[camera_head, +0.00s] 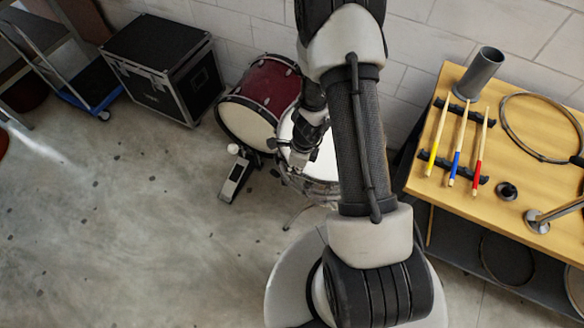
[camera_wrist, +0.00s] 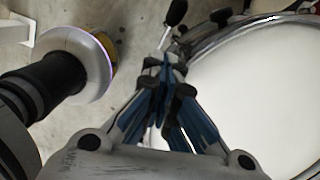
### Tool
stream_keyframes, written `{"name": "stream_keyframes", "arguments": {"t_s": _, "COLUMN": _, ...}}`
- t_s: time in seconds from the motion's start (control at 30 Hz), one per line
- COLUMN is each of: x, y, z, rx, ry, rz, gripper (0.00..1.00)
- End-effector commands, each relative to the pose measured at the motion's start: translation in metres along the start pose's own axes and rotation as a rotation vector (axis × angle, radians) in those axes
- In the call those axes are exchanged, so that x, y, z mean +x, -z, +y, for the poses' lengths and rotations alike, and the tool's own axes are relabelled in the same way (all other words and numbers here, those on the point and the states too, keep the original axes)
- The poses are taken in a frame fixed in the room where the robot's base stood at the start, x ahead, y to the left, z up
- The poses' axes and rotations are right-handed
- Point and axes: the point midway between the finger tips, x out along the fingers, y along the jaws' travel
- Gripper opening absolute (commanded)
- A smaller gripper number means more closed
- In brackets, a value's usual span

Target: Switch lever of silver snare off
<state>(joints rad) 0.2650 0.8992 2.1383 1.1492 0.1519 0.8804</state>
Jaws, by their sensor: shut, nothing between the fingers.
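The silver snare (camera_head: 325,163) stands on the floor in front of the red bass drum, partly hidden behind my arm in the head view. In the wrist view its white head and metal rim (camera_wrist: 240,90) fill the right side. A lever with a black knob (camera_wrist: 176,12) sticks out at the snare's rim, just beyond my fingertips. My gripper (camera_wrist: 168,62) is shut and empty, with its blue-padded fingers together beside the rim, close to the lever. I cannot tell whether they touch it. In the head view my gripper (camera_head: 297,158) is small at the snare's left edge.
The red bass drum (camera_head: 270,88) stands behind the snare, with a pedal (camera_head: 236,178) at its front. A black case (camera_head: 160,65) stands at the back left. A wooden bench (camera_head: 500,215) with drumsticks is on the right.

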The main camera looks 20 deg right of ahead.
Motion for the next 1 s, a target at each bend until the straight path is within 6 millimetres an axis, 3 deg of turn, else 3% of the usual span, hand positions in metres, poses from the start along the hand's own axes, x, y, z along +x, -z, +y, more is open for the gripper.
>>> {"name": "stream_keyframes", "arguments": {"t_s": 0.43, "x": -0.006, "y": 0.002, "z": -0.001, "rx": -0.001, "ry": 0.003, "rz": 0.001, "gripper": 0.00}}
{"name": "stream_keyframes", "arguments": {"t_s": 0.7, "x": -0.045, "y": 0.010, "z": -0.005, "rx": -0.006, "ry": 0.000, "rz": 0.000, "gripper": 0.00}}
{"name": "stream_keyframes", "arguments": {"t_s": 1.0, "x": -0.070, "y": -0.028, "z": -0.011, "rx": -0.012, "ry": -0.002, "rz": 0.000, "gripper": 0.00}}
